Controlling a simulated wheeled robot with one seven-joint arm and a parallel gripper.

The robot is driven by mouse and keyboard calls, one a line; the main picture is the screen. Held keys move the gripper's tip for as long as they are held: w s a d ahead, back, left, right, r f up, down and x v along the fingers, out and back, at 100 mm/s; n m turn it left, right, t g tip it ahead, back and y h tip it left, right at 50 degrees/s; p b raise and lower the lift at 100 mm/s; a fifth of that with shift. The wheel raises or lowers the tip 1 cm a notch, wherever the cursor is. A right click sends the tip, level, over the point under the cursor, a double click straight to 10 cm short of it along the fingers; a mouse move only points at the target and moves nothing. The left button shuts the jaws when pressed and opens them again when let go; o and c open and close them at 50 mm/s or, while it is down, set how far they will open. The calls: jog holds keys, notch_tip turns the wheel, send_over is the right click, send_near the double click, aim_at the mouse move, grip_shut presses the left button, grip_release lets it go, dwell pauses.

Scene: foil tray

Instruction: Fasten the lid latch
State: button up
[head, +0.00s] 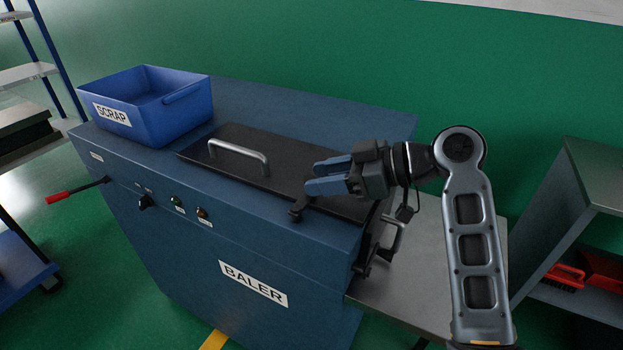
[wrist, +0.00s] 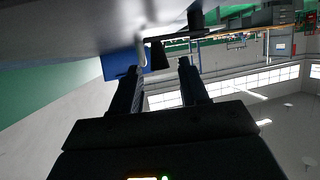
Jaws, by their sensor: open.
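The black lid (head: 222,170) lies flat and closed on top of the blue baler (head: 140,170), with a silver bar handle (head: 240,153). A small black latch (head: 298,209) sits at the lid's front edge, near its right end. My gripper (head: 310,181) is open and empty just above and behind the latch, its fingers pointing left over the lid. I see no contact with the latch. In the wrist view the two open fingers (wrist: 160,80) are apart, and a dark upright piece (wrist: 159,55) shows between them; I cannot tell if it is the latch.
A blue SCRAP bin (head: 155,112) stands at the top's back left. A red-tipped lever (head: 75,190) sticks out at the front left. A metal clamp or handle (head: 393,243) is on the right side, above a grey side table (head: 430,265). Shelving (head: 590,210) stands farther right.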

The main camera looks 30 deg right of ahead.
jog(key=shift+v, duration=2.3)
jog(key=shift+s, duration=0.1)
